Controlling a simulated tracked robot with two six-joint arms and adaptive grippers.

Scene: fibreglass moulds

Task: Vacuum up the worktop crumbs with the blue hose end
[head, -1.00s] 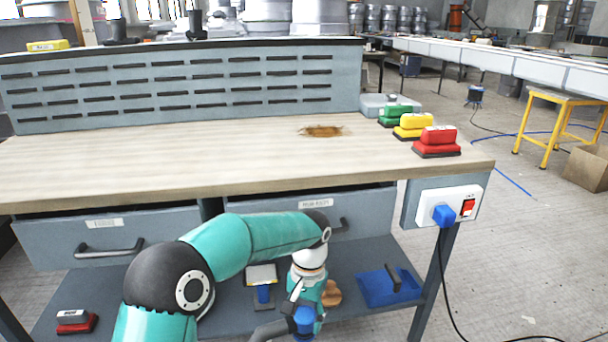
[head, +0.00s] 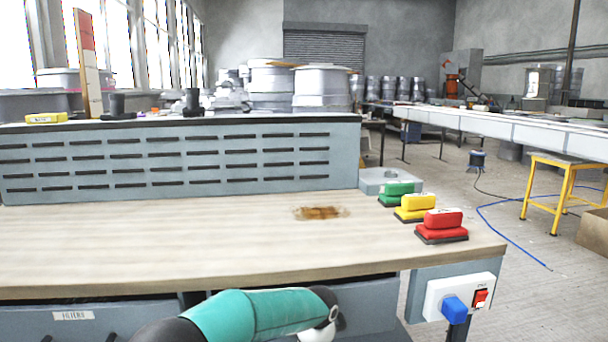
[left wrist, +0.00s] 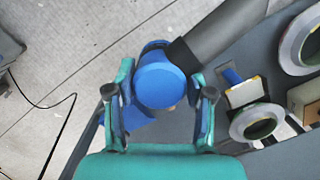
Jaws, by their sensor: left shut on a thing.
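A patch of brown crumbs (head: 320,213) lies on the pale wooden worktop (head: 150,240), right of its middle and in front of the slotted grey panel. My left gripper (left wrist: 160,93) is shut on the blue hose end (left wrist: 163,78), which sits between its two fingers in the left wrist view. A dark grey hose (left wrist: 222,38) runs from it to the upper right. In the head view only part of my left arm shows at the bottom, below the worktop's front edge; the gripper and hose end are out of that frame. My right gripper is in neither view.
Green (head: 397,194), yellow (head: 416,207) and red (head: 442,226) blocks stand right of the crumbs. A blue plug (head: 454,309) and red switch (head: 480,298) are on the bench's right end. The worktop's left and middle are clear. Tape rolls (left wrist: 257,122) lie below.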

